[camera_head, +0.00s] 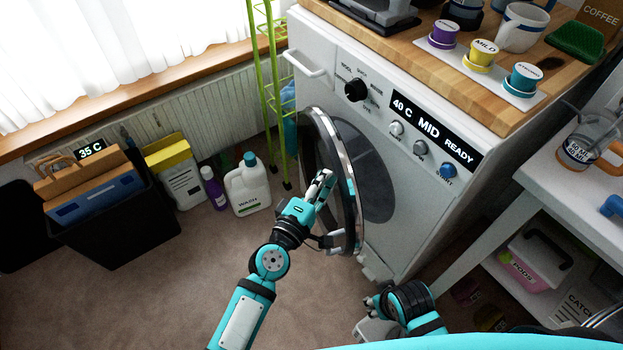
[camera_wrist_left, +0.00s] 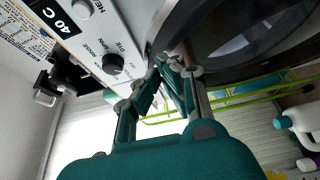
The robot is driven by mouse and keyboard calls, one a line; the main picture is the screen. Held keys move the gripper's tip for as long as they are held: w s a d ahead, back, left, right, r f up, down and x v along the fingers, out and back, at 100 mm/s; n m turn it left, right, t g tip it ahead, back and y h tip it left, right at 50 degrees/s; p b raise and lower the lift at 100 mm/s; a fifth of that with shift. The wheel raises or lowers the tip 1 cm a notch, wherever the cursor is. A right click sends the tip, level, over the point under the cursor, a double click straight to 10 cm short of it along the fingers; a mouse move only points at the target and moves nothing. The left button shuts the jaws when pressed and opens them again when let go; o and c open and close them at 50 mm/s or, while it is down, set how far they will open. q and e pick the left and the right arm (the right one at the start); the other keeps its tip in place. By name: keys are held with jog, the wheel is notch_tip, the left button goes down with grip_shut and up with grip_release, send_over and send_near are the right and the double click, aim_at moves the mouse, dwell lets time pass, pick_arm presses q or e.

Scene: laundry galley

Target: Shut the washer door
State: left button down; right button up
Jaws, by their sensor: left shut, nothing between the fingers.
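The white washer (camera_head: 400,150) stands at the centre right. Its round door (camera_head: 351,190), with a chrome rim and dark glass, stands open, swung out from the front. The dark round opening shows behind it. My left gripper (camera_head: 325,182) is shut and empty, with its fingertips in front of the door in the head view. In the left wrist view, the left fingertips (camera_wrist_left: 178,65) are close to the rim of the door (camera_wrist_left: 235,45); I cannot tell whether they touch. My right gripper (camera_head: 372,312) is low, near the washer's base, partly hidden, its jaws unclear.
A green rack (camera_head: 268,90) stands left of the washer. A detergent jug (camera_head: 247,188), a purple bottle (camera_head: 212,186) and a black bin (camera_head: 115,230) stand on the floor to the left. A white side table (camera_head: 570,190) stands right. The carpet left of the door is clear.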

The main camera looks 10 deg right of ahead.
pick_arm(q)
jog(key=shift+d, duration=1.15)
pick_arm(e)
jog(key=shift+s+d+f, duration=0.15)
jog(key=shift+d+f, duration=0.1)
jog(key=shift+d, duration=0.2)
jog(key=shift+a, duration=0.1)
